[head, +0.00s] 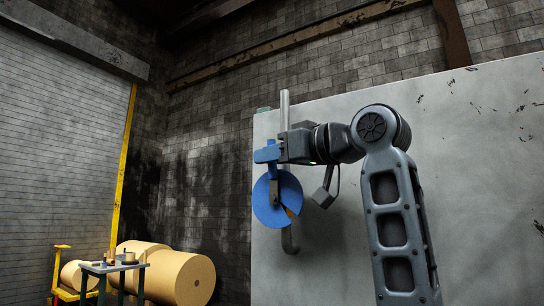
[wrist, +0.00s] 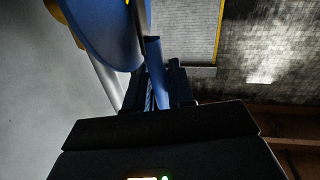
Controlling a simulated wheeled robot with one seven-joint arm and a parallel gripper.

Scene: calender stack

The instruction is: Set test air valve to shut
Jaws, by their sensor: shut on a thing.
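The test air valve shows in the head view as a blue disc (head: 288,199) with a small orange-yellow wedge at its lower right. It sits on a grey vertical pipe (head: 285,110) in front of a pale panel. A blue handle (wrist: 154,62) stands up at the disc's upper edge. My gripper (head: 268,152) is shut on this handle from the right, above the disc. In the wrist view the fingers (wrist: 160,82) close around the handle, and the disc (wrist: 105,30) fills the top left. The fingers partly hide the handle.
The large pale panel (head: 480,180) stands close behind my arm and the pipe. Paper rolls (head: 180,275), a small table (head: 113,267) and a yellow cart (head: 65,293) stand at lower left, well away from the valve. A shuttered door (head: 60,150) is further left.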

